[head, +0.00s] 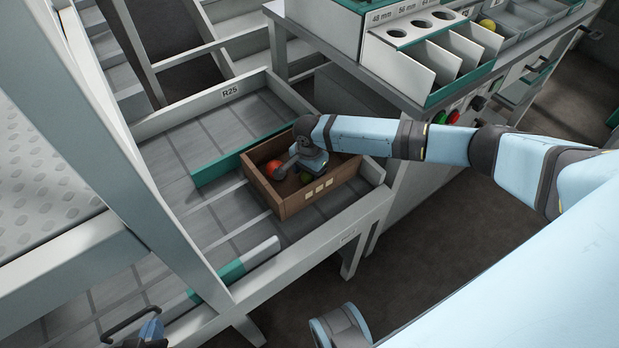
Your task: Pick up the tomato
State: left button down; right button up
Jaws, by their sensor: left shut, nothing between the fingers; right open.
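A red tomato (274,169) lies inside a brown crate (290,207), near its left wall. A green tomato (305,178) lies in the same crate, partly hidden by my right gripper. My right gripper (284,173) reaches down into the crate from the right, open, with its fingers close beside the red tomato. I cannot tell whether they touch it. My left gripper (138,329) is low at the bottom left edge, partly cut off, shut and empty, far from the crate.
The crate stands on a grey slatted conveyor (225,215) with raised side walls and green-white rails (236,268). A sizing bench (430,60) with holes and bins stands behind at the right, with a yellow fruit (487,25). A pale post (120,135) rises at the left.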

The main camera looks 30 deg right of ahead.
jog(key=shift+f, duration=0.4)
jog(key=c, duration=0.5)
jog(key=shift+r, duration=0.2)
